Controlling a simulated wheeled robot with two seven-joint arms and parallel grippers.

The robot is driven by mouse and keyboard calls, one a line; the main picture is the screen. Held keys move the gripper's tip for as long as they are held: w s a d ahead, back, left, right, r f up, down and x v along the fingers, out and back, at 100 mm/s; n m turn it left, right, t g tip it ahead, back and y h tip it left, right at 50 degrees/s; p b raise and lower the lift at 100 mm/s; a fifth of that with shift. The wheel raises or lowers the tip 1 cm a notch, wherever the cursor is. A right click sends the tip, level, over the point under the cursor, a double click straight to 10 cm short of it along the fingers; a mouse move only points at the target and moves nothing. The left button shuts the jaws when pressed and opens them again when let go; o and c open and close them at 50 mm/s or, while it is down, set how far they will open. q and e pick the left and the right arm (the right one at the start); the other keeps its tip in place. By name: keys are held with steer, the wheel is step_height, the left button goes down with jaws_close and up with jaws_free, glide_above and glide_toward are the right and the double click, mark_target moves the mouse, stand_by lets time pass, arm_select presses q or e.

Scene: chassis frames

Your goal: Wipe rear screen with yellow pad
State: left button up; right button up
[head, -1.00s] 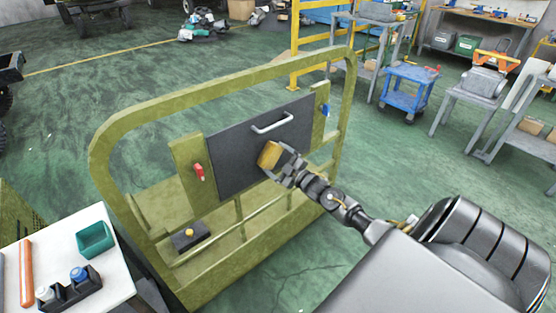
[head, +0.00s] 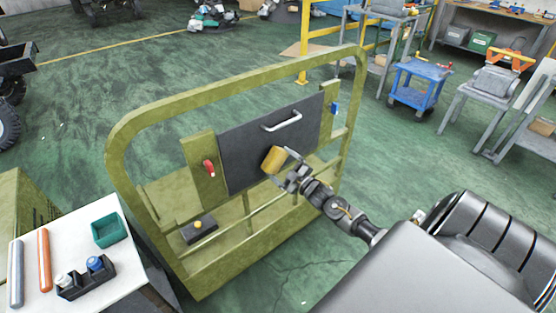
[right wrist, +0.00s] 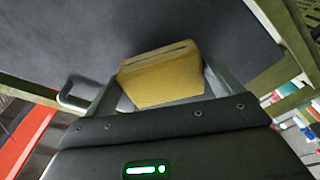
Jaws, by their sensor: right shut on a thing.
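The rear screen (head: 252,150) is a dark grey panel with a white handle (head: 282,121), set in an olive-green frame (head: 113,165). My right gripper (head: 281,165) is shut on the yellow pad (head: 272,159) in front of the lower middle of the screen. In the right wrist view the pad (right wrist: 160,78) sits between the two fingers, with the dark screen (right wrist: 200,30) filling the space beyond it. I cannot tell whether the pad touches the screen. My left gripper is not in view.
A red latch (head: 209,168) and a blue latch (head: 335,108) flank the screen. A small box with a yellow button (head: 198,226) sits below. A white table (head: 125,265) with a teal bin (head: 109,230) and bottles stands at left. A blue cart (head: 418,85) stands behind.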

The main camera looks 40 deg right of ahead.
steer(key=s+p, duration=0.1)
steer(key=s, duration=0.1)
steer(key=shift+s+r, duration=0.1)
steer(key=shift+s, duration=0.75)
steer(key=shift+p, duration=0.3)
steer(key=s+p, duration=0.1)
steer(key=s, duration=0.2)
steer(key=shift+a, duration=0.1)
